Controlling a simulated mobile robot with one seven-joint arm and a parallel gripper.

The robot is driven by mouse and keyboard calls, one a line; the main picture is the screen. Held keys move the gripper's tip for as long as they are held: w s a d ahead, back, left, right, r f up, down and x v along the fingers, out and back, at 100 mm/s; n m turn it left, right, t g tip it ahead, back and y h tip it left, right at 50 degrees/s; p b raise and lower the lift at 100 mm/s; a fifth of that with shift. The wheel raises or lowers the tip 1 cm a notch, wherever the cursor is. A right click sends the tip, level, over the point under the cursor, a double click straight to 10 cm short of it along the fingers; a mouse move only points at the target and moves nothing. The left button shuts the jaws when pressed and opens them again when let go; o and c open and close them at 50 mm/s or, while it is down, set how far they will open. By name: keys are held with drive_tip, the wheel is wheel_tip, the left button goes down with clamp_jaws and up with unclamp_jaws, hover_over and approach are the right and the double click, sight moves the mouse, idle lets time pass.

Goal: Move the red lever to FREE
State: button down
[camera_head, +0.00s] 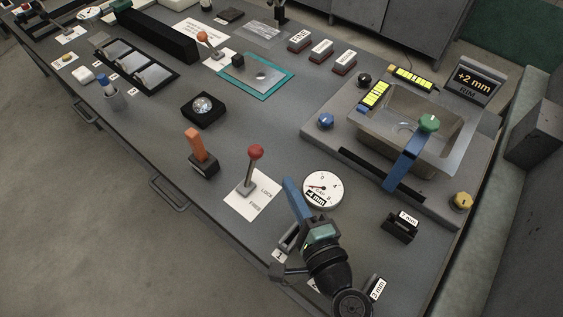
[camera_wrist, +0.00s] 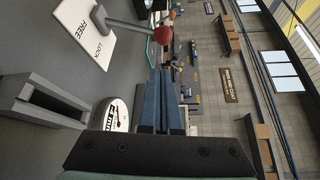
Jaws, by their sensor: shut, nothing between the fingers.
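The red lever (camera_head: 255,153) has a red ball knob on a grey stem. It rises from a white card (camera_head: 238,207) marked LOCK and FREE. The knob is over the far end of the card, toward LOCK; its exact tilt is hard to judge. The lever (camera_wrist: 163,34) also shows in the wrist view, above the fingertips. My gripper (camera_head: 288,182) has long blue fingers, shut together and empty. Its tips are right of the lever and apart from it. In the wrist view my gripper (camera_wrist: 164,72) points past the knob.
A round dial gauge (camera_head: 323,190) lies close to the right of my fingers. An orange-handled switch (camera_head: 197,147) stands left of the lever. A sink basin (camera_head: 400,130) with a blue bar and green knob is at the right. Bare bench lies behind the lever.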

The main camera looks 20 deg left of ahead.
sight(253, 166)
drive_tip(key=p+x, duration=0.1)
drive_tip(key=x, duration=0.8)
drive_tip(key=shift+a, duration=0.4)
drive_tip(key=shift+s+b, duration=0.1)
drive_tip(key=shift+b, duration=0.45)
drive_tip(key=shift+s+r+n, duration=0.1)
drive_tip(key=shift+r+n, duration=0.05)
drive_tip(key=shift+n, duration=0.15)
drive_tip(key=shift+a+b, duration=0.1)
drive_tip(key=shift+b, duration=0.25)
